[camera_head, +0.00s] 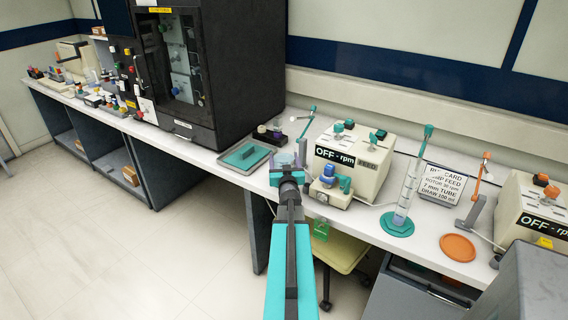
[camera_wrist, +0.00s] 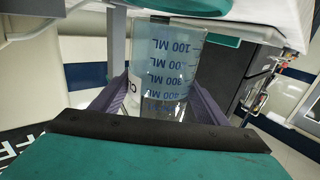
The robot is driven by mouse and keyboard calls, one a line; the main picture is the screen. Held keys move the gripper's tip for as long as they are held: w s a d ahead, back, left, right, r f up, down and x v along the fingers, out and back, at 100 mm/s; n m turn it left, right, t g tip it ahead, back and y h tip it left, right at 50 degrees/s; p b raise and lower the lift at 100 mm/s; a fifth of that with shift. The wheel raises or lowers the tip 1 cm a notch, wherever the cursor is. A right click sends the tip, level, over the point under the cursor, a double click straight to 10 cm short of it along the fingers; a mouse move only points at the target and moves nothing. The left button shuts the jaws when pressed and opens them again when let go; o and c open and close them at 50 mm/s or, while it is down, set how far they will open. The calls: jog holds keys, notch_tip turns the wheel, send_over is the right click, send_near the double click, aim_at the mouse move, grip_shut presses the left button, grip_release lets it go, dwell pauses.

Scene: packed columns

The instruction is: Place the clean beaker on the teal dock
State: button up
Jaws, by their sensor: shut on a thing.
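A clear beaker (camera_wrist: 165,62) with blue ML marks and a partly hidden white label starting with C sits between my gripper's purple fingers in the wrist view. My gripper (camera_wrist: 158,100) is shut on it. The beaker appears inverted there, with its 100 mark towards the top of the picture. A teal surface (camera_wrist: 190,6) lies beyond that end; I cannot tell whether they touch. In the head view my gripper (camera_head: 288,164) is at the bench's front edge, and the beaker is hard to make out. A round teal disc (camera_head: 397,230) lies farther right, with a graduated cylinder over it.
A grey tray (camera_head: 229,167) with a teal pad is left of my gripper. A cream pump (camera_head: 370,178) marked OFF is to its right. Farther right are a text card (camera_head: 443,185), an orange disc (camera_head: 458,247) and another pump (camera_head: 535,215). A black cabinet (camera_head: 240,60) stands behind left.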

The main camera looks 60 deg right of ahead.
jog(key=shift+f, duration=0.8)
jog(key=shift+f, duration=0.15)
jog(key=o, duration=1.6)
jog(key=shift+f, duration=0.1)
jog(key=shift+c, duration=0.2)
jog(key=shift+r, duration=0.2)
jog(key=shift+b+v, duration=0.65)
jog(key=shift+v, duration=2.35)
jog(key=p+v, duration=0.1)
jog(key=v, duration=0.2)
jog(key=shift+r, duration=0.1)
jog(key=shift+s+a+p, duration=0.15)
jog(key=shift+a+p, duration=0.05)
jog(key=shift+p, duration=0.9)
jog(key=shift+a+p, duration=0.1)
jog(key=shift+p, duration=0.2)
